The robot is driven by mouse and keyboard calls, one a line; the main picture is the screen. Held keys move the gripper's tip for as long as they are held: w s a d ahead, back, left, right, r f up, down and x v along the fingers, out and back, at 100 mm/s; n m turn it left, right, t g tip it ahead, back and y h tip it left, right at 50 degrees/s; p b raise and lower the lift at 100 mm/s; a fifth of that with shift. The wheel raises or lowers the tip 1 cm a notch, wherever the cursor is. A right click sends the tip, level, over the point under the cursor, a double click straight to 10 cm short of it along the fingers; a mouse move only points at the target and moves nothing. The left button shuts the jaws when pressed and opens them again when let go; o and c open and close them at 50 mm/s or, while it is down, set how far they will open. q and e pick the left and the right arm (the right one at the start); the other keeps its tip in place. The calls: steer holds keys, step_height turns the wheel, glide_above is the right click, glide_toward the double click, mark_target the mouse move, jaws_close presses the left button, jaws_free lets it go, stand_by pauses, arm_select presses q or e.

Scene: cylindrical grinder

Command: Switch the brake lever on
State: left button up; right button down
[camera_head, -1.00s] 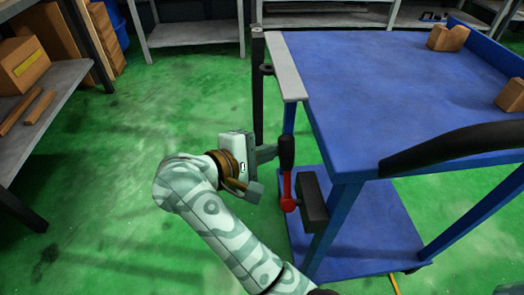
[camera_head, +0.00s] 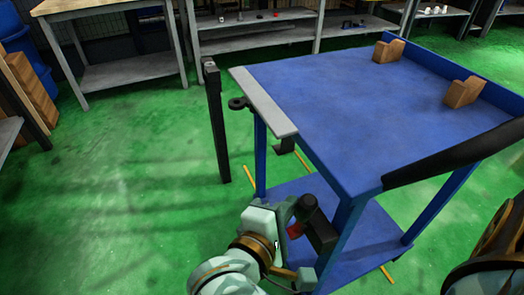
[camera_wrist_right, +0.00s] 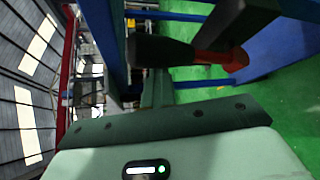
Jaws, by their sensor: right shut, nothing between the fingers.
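The brake lever has a black grip (camera_head: 306,207) and a red lower part (camera_head: 294,230), beside a dark box (camera_head: 322,232) at the blue cart's near-left leg. It appears upright, grip on top. In the right wrist view the black grip (camera_wrist_right: 160,50) and red part (camera_wrist_right: 222,62) lie across the upper middle. My right gripper (camera_head: 288,212) is shut and empty, just left of the lever, and hides part of it in the head view. Its fingers (camera_wrist_right: 158,88) overlap the grip's lower edge in the wrist view; I cannot tell whether they touch. My left gripper is not in view.
The blue cart (camera_head: 310,80) has a nearly bare top with two wooden blocks (camera_head: 389,50) (camera_head: 462,93) and a black bar (camera_head: 455,155) along its near edge. A dark post (camera_head: 216,125) stands left of it. Green floor (camera_head: 110,190) is open on the left.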

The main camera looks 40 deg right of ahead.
mark_target(304, 219)
steer(key=shift+s+a+f, duration=0.1)
steer(key=shift+s+a, duration=0.05)
steer(key=shift+s, duration=0.35)
steer(key=shift+s+a+f, duration=0.1)
steer(key=shift+s, duration=0.35)
steer(key=shift+s+a+f, duration=0.15)
steer(key=shift+s, duration=0.35)
steer(key=shift+s+a+f, duration=0.15)
steer(key=shift+s, duration=0.35)
steer(key=shift+s+f, duration=0.15)
steer(key=shift+f, duration=0.1)
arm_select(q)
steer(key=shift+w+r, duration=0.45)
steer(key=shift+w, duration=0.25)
arm_select(e)
steer(key=shift+a, duration=0.1)
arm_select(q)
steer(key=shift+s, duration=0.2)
arm_select(e)
steer(key=shift+f, duration=0.1)
